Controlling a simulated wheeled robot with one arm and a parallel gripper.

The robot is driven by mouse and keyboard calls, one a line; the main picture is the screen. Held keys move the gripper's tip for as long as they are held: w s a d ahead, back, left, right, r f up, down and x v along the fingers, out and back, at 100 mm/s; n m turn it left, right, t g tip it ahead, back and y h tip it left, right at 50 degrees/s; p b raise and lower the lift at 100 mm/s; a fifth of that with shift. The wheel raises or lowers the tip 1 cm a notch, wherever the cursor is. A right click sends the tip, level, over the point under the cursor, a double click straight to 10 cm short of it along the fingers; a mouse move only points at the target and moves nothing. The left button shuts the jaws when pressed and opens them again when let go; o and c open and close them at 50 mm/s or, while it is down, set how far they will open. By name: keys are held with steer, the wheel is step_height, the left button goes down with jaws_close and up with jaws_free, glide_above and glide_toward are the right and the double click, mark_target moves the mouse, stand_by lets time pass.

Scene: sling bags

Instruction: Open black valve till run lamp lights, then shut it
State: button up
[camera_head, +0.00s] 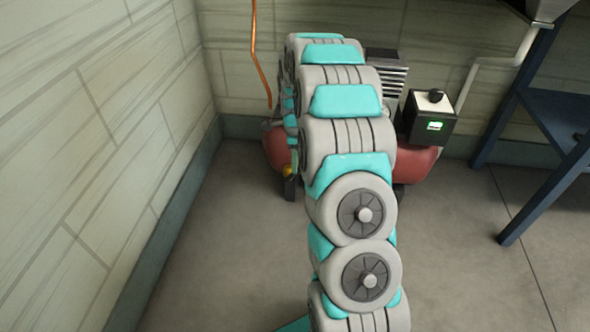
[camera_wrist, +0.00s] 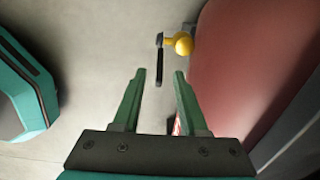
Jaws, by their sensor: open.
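The black valve (camera_wrist: 159,62) shows in the wrist view as a slim black lever on a yellow body (camera_wrist: 183,43), beside a red tank (camera_wrist: 245,65). My gripper (camera_wrist: 159,75) is open, and the lever's lower end appears in the gap between its fingertips. I cannot tell how deep the lever sits between them; neither finger visibly touches it. In the head view the yellow body (camera_head: 287,170) shows small at the tank's left end, and my arm hides much of the tank.
Behind my arm, the red tank (camera_head: 417,163) stands near the back wall. An orange hose (camera_head: 254,50) hangs at its left. A blue metal frame (camera_head: 545,165) stands on the right. The left wall is close, with bare floor (camera_head: 215,240) before it.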

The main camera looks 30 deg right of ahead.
mark_target(293, 175)
step_height(293, 175, down, 4)
steer(key=shift+r, duration=0.1)
jaws_close()
stand_by(0.4)
stand_by(1.1)
